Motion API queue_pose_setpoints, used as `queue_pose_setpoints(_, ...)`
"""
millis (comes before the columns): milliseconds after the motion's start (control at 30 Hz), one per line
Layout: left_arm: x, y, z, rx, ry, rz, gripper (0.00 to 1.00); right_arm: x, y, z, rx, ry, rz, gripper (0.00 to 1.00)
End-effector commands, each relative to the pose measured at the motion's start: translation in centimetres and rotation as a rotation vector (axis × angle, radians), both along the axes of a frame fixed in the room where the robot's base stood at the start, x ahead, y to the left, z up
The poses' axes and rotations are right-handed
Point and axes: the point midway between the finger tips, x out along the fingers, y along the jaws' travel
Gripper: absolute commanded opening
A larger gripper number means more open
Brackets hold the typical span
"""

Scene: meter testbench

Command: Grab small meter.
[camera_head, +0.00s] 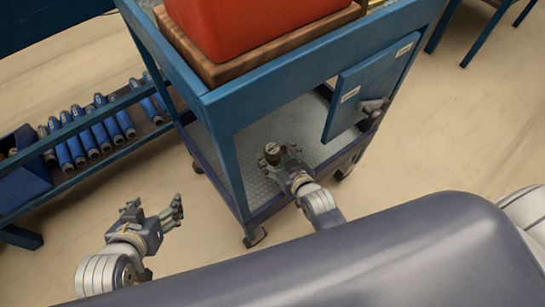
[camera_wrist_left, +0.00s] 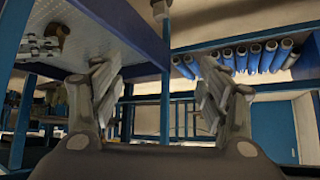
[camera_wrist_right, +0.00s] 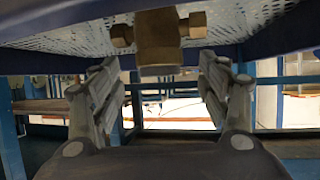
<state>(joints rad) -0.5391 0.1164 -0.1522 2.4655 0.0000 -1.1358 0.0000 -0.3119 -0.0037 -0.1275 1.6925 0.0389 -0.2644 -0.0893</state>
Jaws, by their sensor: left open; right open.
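The small meter (camera_head: 272,150) is a dark brass-coloured piece on the perforated metal lower shelf of the blue cart. In the right wrist view the brass meter (camera_wrist_right: 158,40) shows large at the top centre, with a fitting on each side. My right gripper (camera_head: 283,160) is open and reaches into the cart beside the meter. Its fingers (camera_wrist_right: 160,68) stand apart below the meter in the wrist picture, with no clear contact. My left gripper (camera_head: 155,211) is open and empty over the floor left of the cart; its spread fingers also show in the left wrist view (camera_wrist_left: 155,78).
The blue cart frame (camera_head: 233,185) surrounds the shelf, and its posts stand close to my right arm. A blue panel door (camera_head: 368,82) hangs at its right. A red box (camera_head: 255,25) sits on top. A rack (camera_head: 100,125) with several blue cylinders stands left.

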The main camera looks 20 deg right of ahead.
Motion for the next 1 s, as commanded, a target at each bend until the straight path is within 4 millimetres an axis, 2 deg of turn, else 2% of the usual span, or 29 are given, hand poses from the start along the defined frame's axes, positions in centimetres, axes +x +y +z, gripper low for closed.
queue_pose_setpoints(100, 1.9, -0.7, 1.3, -0.023, -0.106, -0.008, 0.69, 1.0, 0.1, -0.6, 0.001, -0.002, 0.000, 0.69)
queue_pose_setpoints(233, 3.2, -1.2, 2.6, -0.043, -0.193, -0.014, 0.69, 1.8, 0.2, -0.9, 0.001, -0.002, 0.000, 0.69)
queue_pose_setpoints(400, 3.9, -1.5, 3.5, -0.055, -0.242, -0.018, 0.69, 2.2, 0.3, -1.1, 0.000, -0.001, 0.000, 0.69)
queue_pose_setpoints(600, 3.9, -1.5, 3.6, -0.056, -0.245, -0.018, 0.69, 2.2, 0.3, -1.0, 0.000, -0.001, 0.000, 0.69)
queue_pose_setpoints(633, 3.9, -1.5, 3.6, -0.056, -0.244, -0.018, 0.69, 2.2, 0.3, -1.0, 0.000, -0.001, 0.000, 0.67)
queue_pose_setpoints(667, 3.9, -1.5, 3.6, -0.056, -0.244, -0.018, 0.69, 2.2, 0.3, -1.0, 0.000, -0.001, 0.000, 0.60)
queue_pose_setpoints(900, 3.9, -1.5, 3.6, -0.055, -0.243, -0.017, 0.69, 2.2, 0.3, -1.0, 0.000, -0.001, 0.000, 0.06)
queue_pose_setpoints(1000, 3.9, -1.5, 3.6, -0.055, -0.243, -0.017, 0.69, 2.3, 0.3, -0.8, 0.001, -0.005, 0.000, 0.06)
